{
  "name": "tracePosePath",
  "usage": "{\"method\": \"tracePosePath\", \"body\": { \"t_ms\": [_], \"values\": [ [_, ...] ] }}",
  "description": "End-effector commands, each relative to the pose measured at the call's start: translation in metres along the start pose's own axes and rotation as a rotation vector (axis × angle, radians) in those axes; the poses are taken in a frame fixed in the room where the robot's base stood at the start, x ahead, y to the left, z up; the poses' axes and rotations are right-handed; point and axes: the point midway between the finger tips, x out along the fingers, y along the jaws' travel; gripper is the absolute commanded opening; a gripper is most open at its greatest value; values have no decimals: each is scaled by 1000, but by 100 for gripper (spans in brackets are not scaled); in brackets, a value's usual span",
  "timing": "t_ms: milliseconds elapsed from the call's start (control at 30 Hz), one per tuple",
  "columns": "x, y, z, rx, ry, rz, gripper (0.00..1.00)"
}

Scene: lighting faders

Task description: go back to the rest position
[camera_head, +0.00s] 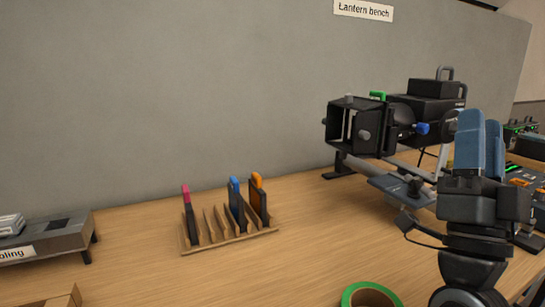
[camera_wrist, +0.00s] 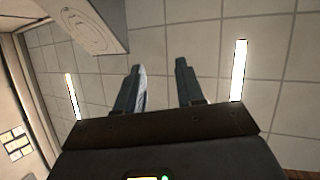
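My gripper (camera_head: 478,148) is raised at the right of the head view, in front of the lantern bench, with its two blue-grey fingers pointing up. In the wrist view my gripper (camera_wrist: 161,85) shows two fingers standing apart with nothing between them.
A wooden rack (camera_head: 232,241) with pink-, blue- and orange-topped pieces stands mid-table. A black lantern (camera_head: 355,128) and a console (camera_head: 525,182) are on the right. A green tape roll (camera_head: 352,292) lies in front; a grey tray (camera_head: 50,240) is left. Bare table surrounds the rack.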

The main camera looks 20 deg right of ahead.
Motion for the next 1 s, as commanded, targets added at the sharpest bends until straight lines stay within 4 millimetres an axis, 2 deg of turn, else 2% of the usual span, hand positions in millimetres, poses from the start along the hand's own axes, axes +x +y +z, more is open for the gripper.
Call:
{"method": "tracePosePath", "body": {
  "t_ms": [33,200,467,767,1000],
  "values": [
    [-19,0,4,-27,-61,-18,38],
    [-79,-1,14,-105,-254,-75,38],
    [-176,0,11,-202,-553,-134,38],
    [-285,-3,-22,-283,-902,-165,38],
    [-361,-13,-69,-325,-1175,-161,38]
  ]
}}
